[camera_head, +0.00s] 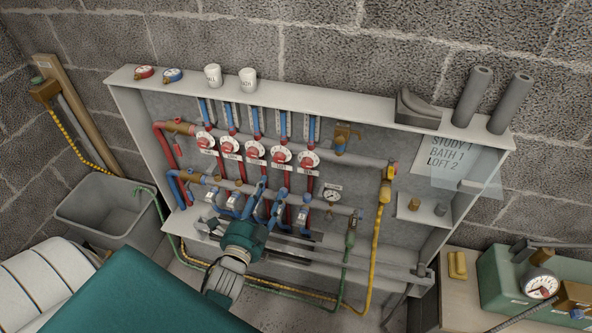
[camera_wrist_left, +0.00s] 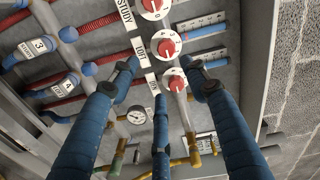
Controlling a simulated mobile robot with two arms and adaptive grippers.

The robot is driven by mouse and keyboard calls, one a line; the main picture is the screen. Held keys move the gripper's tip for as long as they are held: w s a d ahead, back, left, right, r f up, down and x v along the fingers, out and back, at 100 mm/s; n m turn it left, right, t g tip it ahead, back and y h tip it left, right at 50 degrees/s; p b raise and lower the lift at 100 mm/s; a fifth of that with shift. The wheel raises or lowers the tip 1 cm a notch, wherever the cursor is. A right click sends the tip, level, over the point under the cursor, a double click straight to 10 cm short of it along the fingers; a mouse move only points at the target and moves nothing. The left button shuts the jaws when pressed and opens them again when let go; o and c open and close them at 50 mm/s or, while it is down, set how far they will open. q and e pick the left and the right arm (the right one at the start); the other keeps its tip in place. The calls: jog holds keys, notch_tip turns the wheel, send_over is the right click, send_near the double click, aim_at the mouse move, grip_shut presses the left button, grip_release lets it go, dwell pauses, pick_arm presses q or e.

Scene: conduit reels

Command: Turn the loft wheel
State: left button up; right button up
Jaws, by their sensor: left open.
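The loft wheel is a red-and-white round handwheel (camera_wrist_left: 167,45) beside a label reading LOFT in the left wrist view. In the head view it appears to be the fourth wheel (camera_head: 281,157) in the row. My left gripper (camera_head: 270,192) has blue fingers and a green body, and reaches up from below in front of the manifold. In the left wrist view its three fingers (camera_wrist_left: 162,74) are spread open and empty. They point toward the loft wheel and the wheel below it in that picture. I see no clear contact. My right gripper is in neither view.
Other red-and-white wheels (camera_head: 205,140) line the manifold closely. Blue valves (camera_wrist_left: 72,34), a pressure gauge (camera_head: 331,196) and a yellow hose (camera_head: 378,235) are nearby. The white cabinet frame (camera_head: 470,127) surrounds them. A grey tub (camera_head: 95,215) stands left, and a bench (camera_head: 462,300) stands right.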

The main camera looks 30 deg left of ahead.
aim_at(278, 160)
pick_arm(q)
jog(key=x, duration=0.3)
jog(key=r+p+x, duration=0.1)
jog(key=x, duration=0.6)
jog(key=shift+a+r, duration=0.15)
jog(key=shift+w+a, duration=0.15)
jog(key=shift+w, duration=0.3)
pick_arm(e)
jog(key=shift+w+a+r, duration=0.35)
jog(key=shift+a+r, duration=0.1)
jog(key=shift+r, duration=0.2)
pick_arm(q)
jog(key=c, duration=1.2)
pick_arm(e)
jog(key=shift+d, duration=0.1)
